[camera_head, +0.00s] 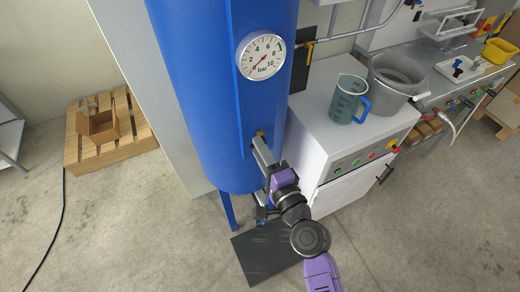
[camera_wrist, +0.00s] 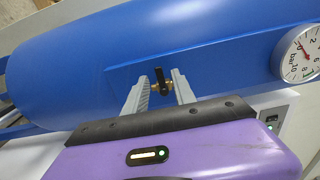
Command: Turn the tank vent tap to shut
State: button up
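The tank vent tap (camera_wrist: 161,80) is a small brass fitting with a black handle on the blue tank (camera_wrist: 120,48). In the wrist view its handle stands nearly upright in the picture, between my fingertips. Only a bit of brass from the tap (camera_head: 260,134) shows in the head view, above my fingers. My gripper (camera_head: 262,146) is close to the tank's front, pointing at the tap. In the wrist view my gripper (camera_wrist: 160,77) is open, with one finger on each side of the tap. Neither finger visibly touches it. I cannot tell how deep it sits between them.
A round pressure gauge (camera_head: 261,56) is on the tank above the tap. A white cabinet (camera_head: 316,135) stands right of the tank with a measuring jug (camera_head: 345,101) and a metal bucket (camera_head: 392,82). A pallet (camera_head: 132,142) with an open box lies left. Floor in front is mostly clear.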

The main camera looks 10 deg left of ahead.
jog(key=b+v, duration=0.1)
jog(key=v, duration=0.6)
jog(key=shift+s+d+b, duration=0.2)
jog(key=shift+s+b, duration=0.15)
jog(key=shift+b, duration=0.05)
dwell(0.5)
